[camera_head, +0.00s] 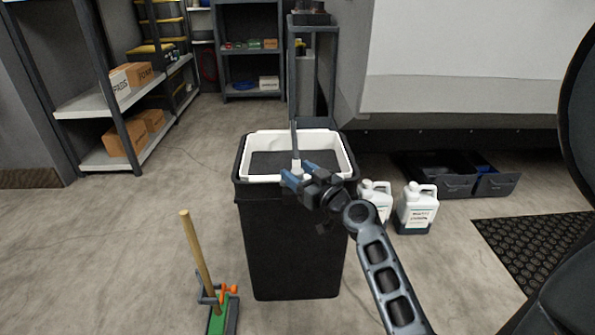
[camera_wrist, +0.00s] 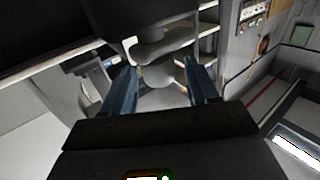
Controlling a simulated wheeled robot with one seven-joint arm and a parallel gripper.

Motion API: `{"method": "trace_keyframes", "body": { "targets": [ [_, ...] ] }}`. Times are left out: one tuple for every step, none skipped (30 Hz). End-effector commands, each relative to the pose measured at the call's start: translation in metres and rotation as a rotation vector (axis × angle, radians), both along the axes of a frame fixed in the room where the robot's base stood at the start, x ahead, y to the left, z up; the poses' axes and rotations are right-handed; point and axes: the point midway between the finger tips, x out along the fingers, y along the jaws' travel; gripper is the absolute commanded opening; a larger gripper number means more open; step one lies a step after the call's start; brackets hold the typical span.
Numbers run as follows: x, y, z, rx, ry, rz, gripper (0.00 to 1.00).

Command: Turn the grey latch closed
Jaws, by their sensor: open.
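My gripper (camera_head: 298,176) is at the near rim of a black bin with a white liner (camera_head: 258,135), its blue fingers spread. In the wrist view my gripper (camera_wrist: 159,66) is open. A pale grey rounded part (camera_wrist: 157,50) hangs from a dark body between and beyond the fingertips. It may be the grey latch, but I cannot tell for sure, nor whether the fingers touch it. In the head view, a thin grey upright bar (camera_head: 294,140) with a pale lower end stands just behind the fingers. No part there is clearly a latch.
Two white jugs (camera_head: 416,208) stand right of the bin. A wooden-handled tool (camera_head: 195,248) stands at the front left. Shelves with boxes (camera_head: 125,135) are at the left. A dark perforated mat (camera_head: 540,245) and open trays (camera_head: 450,183) lie right.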

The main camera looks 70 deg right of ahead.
Motion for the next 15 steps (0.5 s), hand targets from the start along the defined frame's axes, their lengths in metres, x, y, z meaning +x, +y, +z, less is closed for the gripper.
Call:
{"method": "trace_keyframes", "body": {
  "targets": [
    [0.0036, -0.0027, 0.0002, 0.000, 0.000, 0.000, 0.59],
    [0.0053, -0.0036, 0.0004, 0.000, 0.000, 0.000, 0.59],
    [0.0069, -0.0046, 0.0005, -0.001, -0.001, 0.000, 0.59],
    [0.0076, -0.0051, 0.0004, 0.000, 0.000, 0.000, 0.59],
    [0.0083, -0.0054, 0.0002, 0.000, 0.000, 0.000, 0.59],
    [0.0086, -0.0056, 0.0000, 0.000, 0.000, 0.000, 0.59],
    [0.0088, -0.0058, -0.0002, 0.000, 0.000, 0.000, 0.59],
    [0.0088, -0.0058, -0.0003, 0.000, 0.000, 0.000, 0.59],
    [0.0088, -0.0056, -0.0004, 0.001, 0.001, 0.000, 0.59],
    [0.0087, -0.0056, -0.0004, 0.001, 0.001, 0.000, 0.59],
    [0.0087, -0.0056, -0.0004, 0.001, 0.001, 0.000, 0.59],
    [0.0087, -0.0055, -0.0004, 0.001, 0.001, 0.000, 0.59],
    [0.0086, -0.0054, -0.0004, 0.001, 0.001, 0.000, 0.57],
    [0.0086, -0.0054, -0.0004, 0.001, 0.001, 0.000, 0.54],
    [0.0086, -0.0054, -0.0004, 0.001, 0.001, 0.000, 0.51]
  ]
}}
